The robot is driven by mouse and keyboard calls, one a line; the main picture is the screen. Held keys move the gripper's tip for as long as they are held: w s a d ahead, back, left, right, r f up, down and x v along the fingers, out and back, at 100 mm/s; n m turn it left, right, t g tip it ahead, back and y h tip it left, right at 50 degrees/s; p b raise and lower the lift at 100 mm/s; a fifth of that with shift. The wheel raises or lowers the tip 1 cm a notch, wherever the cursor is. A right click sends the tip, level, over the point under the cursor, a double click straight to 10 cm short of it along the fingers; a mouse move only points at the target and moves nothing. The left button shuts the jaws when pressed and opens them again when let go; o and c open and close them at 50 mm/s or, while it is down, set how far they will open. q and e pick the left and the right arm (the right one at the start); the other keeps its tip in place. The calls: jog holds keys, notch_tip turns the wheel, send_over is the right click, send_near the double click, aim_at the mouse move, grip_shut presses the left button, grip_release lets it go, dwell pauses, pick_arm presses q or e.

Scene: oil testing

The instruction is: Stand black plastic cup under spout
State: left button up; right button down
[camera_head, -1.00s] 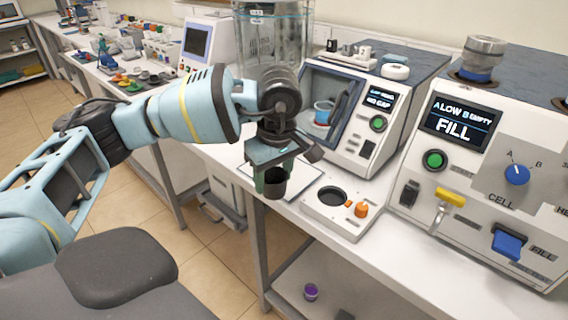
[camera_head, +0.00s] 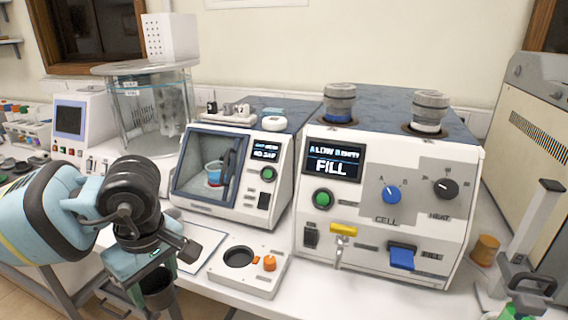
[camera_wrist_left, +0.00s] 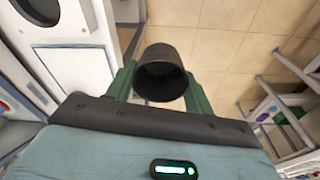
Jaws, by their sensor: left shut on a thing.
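The black plastic cup (camera_head: 158,292) is held in my left gripper (camera_head: 150,278), in front of the bench edge at the lower left of the head view. In the left wrist view the cup (camera_wrist_left: 162,72) sits between the two green fingers of the left gripper (camera_wrist_left: 160,84), its dark open mouth visible. The spout (camera_head: 338,262) hangs below a yellow lever (camera_head: 343,230) on the front of the white FILL machine (camera_head: 312,225). The cup is well to the left of the spout.
A white plate with a round dark well (camera_head: 238,257) and orange knob (camera_head: 269,263) lies between gripper and spout. A white windowed machine (camera_head: 225,207) stands behind it. Bench top below the spout is clear. A brown cylinder (camera_head: 485,250) and a lever stand (camera_head: 535,230) are at right.

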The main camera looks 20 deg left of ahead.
pick_arm(q)
jog(key=shift+d, duration=0.1)
pick_arm(e)
jog(key=shift+r, duration=0.1)
